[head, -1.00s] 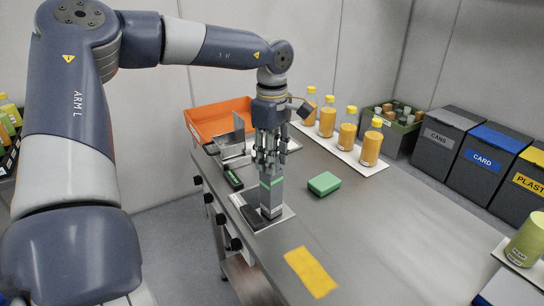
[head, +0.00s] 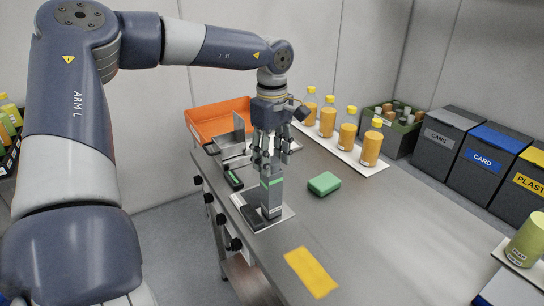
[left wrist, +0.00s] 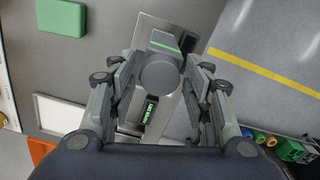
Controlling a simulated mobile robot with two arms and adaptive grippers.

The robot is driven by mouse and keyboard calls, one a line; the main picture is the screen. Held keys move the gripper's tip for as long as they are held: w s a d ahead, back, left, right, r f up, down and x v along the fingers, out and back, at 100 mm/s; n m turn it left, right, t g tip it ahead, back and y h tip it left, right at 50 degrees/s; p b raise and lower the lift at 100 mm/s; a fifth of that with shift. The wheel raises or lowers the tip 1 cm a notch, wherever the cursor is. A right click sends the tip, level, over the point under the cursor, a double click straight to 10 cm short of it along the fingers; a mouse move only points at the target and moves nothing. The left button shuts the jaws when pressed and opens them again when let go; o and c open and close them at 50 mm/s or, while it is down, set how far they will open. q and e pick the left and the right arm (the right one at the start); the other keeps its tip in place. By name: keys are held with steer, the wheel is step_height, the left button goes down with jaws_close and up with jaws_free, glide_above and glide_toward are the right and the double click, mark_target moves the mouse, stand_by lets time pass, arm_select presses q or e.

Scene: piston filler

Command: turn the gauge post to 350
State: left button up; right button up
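The gauge post (head: 271,198) is a grey upright block with a green band near its top, standing on a pale plate at the bench's left edge. In the left wrist view its round grey top (left wrist: 160,73) lies between my fingers, with gaps on both sides. My left gripper (head: 271,160) points down over the post's top, fingers spread and holding nothing. A small black display (head: 233,178) lies beyond the post; its green text in the left wrist view (left wrist: 149,112) is too small to read. My right gripper is out of view.
A green sponge (head: 324,183) and a yellow cloth (head: 311,272) lie on the bench. A metal hopper part (head: 233,146), an orange tray (head: 215,121) and a row of orange bottles (head: 348,131) stand behind. The bench's right half is mostly clear.

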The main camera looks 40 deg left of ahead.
arm_select(q)
steer(key=shift+r, duration=0.1)
step_height(320, 180, up, 12)
stand_by(0.7)
stand_by(0.5)
